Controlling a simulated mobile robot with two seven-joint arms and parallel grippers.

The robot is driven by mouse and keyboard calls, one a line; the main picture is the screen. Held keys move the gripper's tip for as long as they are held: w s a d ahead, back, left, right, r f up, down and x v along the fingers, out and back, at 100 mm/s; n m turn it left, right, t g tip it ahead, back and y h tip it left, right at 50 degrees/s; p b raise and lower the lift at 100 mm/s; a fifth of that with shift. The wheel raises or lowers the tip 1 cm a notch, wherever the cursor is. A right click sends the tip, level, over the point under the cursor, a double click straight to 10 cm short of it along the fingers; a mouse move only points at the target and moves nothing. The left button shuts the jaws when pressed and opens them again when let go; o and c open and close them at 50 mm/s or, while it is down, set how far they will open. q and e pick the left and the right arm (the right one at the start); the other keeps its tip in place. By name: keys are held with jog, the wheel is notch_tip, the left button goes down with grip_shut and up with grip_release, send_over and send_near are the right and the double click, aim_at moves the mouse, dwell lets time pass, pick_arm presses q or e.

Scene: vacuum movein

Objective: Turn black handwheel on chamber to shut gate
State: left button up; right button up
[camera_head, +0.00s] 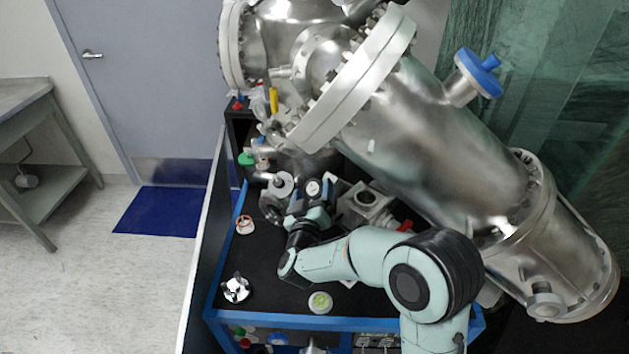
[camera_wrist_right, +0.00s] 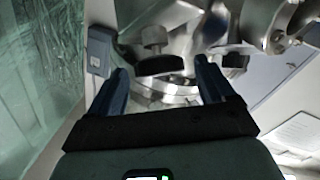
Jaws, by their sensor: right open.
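The metal vacuum chamber (camera_head: 430,125) lies diagonally across the head view. In the right wrist view, a black handwheel (camera_wrist_right: 158,65) on a metal stem shows just beyond and between the fingertips of my right gripper (camera_wrist_right: 162,78). The two blue fingers are spread apart, and I see no grip on the wheel. My left gripper is not in view.
The black-topped cart with a blue frame (camera_head: 262,318) carries small parts: a metal knob piece (camera_head: 236,289), a green-topped round part (camera_head: 320,302) and a square metal block (camera_head: 366,200) close to my arm. Open floor (camera_head: 90,285) lies left.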

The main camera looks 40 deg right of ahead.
aim_at(313, 190)
jog(key=shift+x, duration=2.1)
jog(key=c, duration=1)
jog(key=shift+o, duration=0.2)
jog(key=shift+m, duration=0.3)
